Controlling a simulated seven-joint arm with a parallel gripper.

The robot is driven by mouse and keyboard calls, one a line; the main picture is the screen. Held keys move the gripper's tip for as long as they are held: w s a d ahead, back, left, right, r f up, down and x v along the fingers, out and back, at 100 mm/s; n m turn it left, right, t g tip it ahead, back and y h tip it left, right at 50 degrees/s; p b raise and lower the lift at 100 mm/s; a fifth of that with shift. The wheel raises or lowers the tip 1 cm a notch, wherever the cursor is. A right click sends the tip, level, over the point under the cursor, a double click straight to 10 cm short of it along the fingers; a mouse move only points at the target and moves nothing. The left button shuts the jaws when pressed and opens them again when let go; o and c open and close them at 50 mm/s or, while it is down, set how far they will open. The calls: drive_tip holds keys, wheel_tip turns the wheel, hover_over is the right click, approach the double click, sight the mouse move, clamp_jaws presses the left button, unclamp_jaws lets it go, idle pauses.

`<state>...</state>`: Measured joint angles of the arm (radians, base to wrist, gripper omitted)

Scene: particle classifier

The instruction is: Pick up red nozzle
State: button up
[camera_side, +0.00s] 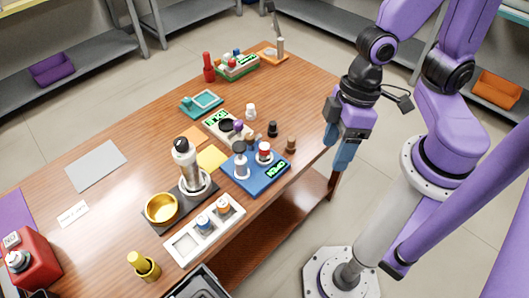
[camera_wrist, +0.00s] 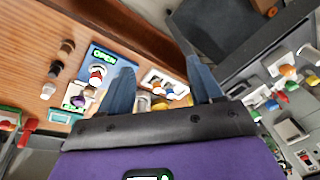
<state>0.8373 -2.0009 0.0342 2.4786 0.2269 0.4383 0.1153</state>
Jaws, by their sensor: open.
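A red upright piece (camera_side: 209,67) with a narrow top, shaped like a nozzle, stands on the far part of the wooden table, left of a green tray. A red piece also shows at the left edge of the wrist view (camera_wrist: 26,132). Another small red-topped part (camera_side: 264,149) stands on the blue tray; it shows in the wrist view too (camera_wrist: 96,73). My gripper (camera_side: 342,158) hangs beyond the table's right edge, well apart from both. In the wrist view its blue fingers (camera_wrist: 161,85) are spread, with nothing held between them.
The blue tray (camera_side: 240,183) with an OPEN label lies near the right edge. A green tray (camera_side: 238,66), a teal tray (camera_side: 201,103), small bottles, a silver canister (camera_side: 184,157), a gold bowl (camera_side: 162,208) and a white holder (camera_side: 184,248) crowd the table. The left part is clearer.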

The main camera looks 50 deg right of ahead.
drive_tip(key=w+a+f+m+t+y, duration=0.1)
drive_tip(key=w+a+f+m, duration=0.2)
drive_tip(key=a+f, duration=0.3)
drive_tip(key=m+t+h, duration=0.2)
drive_tip(key=m+t, duration=0.3)
drive_tip(key=t, duration=0.6)
approach(267, 147)
wheel_tip(267, 147, down, 3)
drive_tip(key=w+a, duration=0.1)
drive_tip(key=w, duration=0.1)
drive_tip(key=shift+w+d+r+t+y, duration=0.1)
drive_tip(key=shift+w+d+t+y, duration=0.25)
drive_tip(key=shift+t, duration=0.45)
drive_tip(key=shift+x, duration=3.7)
drive_tip(key=c, duration=1.1)
